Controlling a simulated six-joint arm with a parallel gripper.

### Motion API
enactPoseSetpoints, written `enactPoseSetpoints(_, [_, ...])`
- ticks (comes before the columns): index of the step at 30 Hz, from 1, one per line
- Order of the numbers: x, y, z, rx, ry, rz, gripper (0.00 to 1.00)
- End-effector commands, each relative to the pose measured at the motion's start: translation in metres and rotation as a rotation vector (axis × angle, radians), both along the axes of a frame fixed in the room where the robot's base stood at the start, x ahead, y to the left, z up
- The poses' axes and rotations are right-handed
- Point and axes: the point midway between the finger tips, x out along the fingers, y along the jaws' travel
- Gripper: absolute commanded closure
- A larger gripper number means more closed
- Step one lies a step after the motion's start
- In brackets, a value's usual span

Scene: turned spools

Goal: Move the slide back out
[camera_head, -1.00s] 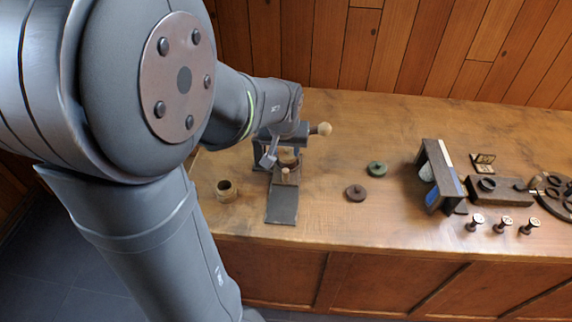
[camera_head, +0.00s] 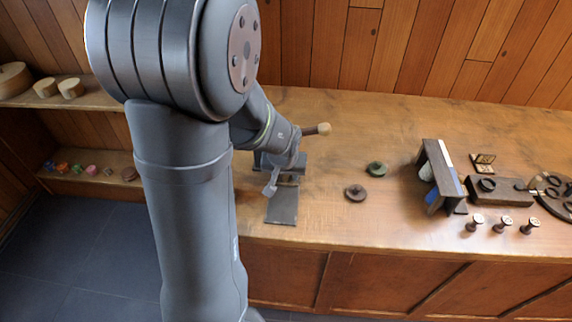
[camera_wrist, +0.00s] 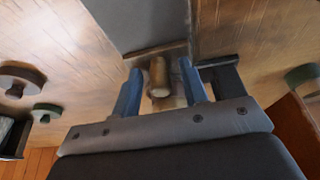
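A press-like fixture with a grey base plate (camera_head: 282,207) stands near the bench's front edge; the plate also shows at the top of the wrist view (camera_wrist: 140,22). A small wooden knob (camera_wrist: 159,77), apparently the slide's, lies between the two blue fingers of my gripper (camera_wrist: 160,66). Gaps show on both sides of the knob, so my gripper is open around it. In the head view my gripper (camera_head: 270,188) is low over the fixture, and my arm hides much of the fixture and the slide.
A lever with a wooden ball (camera_head: 324,129) sticks out right of the fixture. A brown disc (camera_head: 355,193) and a green disc (camera_head: 376,169) lie to the right, with bare bench around them. A dark stand (camera_head: 437,177) and several stamps stand farther right.

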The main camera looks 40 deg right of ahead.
Motion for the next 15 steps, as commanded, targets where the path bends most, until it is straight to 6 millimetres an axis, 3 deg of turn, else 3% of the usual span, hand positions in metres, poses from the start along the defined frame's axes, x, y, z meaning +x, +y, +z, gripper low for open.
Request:
enactPoseSetpoints(5, [0.0000, 0.0000, 0.0000, 0.000, 0.000, 0.000, 0.60])
enactPoseSetpoints(10, [0.0000, 0.0000, 0.0001, 0.000, 0.000, 0.000, 0.91])
enactPoseSetpoints(15, [-0.0002, 0.0003, 0.0002, 0.000, 0.000, 0.000, 0.93])
